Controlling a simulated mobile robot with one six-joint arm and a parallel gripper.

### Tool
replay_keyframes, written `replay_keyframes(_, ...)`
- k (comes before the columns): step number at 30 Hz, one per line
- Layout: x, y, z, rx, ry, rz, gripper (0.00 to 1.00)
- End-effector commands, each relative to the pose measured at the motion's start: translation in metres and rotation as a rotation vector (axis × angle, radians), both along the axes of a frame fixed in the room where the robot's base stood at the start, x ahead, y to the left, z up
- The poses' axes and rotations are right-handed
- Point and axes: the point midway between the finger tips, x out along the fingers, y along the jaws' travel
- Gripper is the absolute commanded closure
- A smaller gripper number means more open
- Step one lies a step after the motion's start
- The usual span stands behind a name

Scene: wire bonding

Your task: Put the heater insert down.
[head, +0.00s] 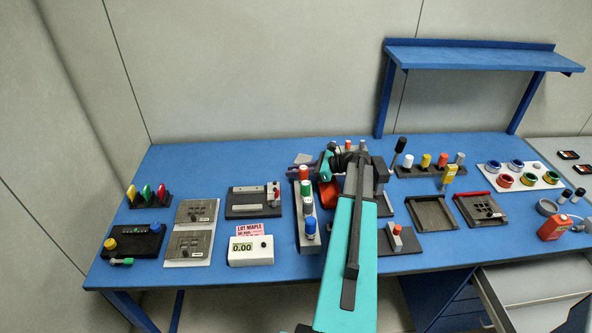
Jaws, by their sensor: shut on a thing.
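My arm reaches up the picture over the middle of the bench, with my wrist beside a dark block with an orange knob. The jaws of my gripper cannot be made out behind and beside the wrist, nor can anything in them. I cannot pick out a held heater insert. A grey plate with dark holes and a small label lies in a dark tray (482,210) at right. Two similar plates lie on a pale holder (207,199) at left. A dark shallow tray (457,226) right of my arm is empty.
A rack of coloured-top cylinders (308,243) stands close left of my arm. A white display box (250,253) is at the front. A rack of upright tools (433,172) and a board of coloured spools (540,180) are at right. Free blue bench (190,165) shows at back left.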

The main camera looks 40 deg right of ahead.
Motion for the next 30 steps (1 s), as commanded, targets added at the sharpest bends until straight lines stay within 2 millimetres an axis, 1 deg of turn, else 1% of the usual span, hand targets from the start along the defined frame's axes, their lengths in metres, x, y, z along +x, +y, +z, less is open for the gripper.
replay_keyframes(1, 0.0, 0.0, -0.005, 0.0, -0.001, -0.001, 1.0)
replay_keyframes(6, 0.0, 0.0, -0.012, 0.0, -0.001, -0.001, 1.0)
replay_keyframes(30, -0.001, -0.001, -0.016, 0.0, -0.001, -0.002, 1.0)
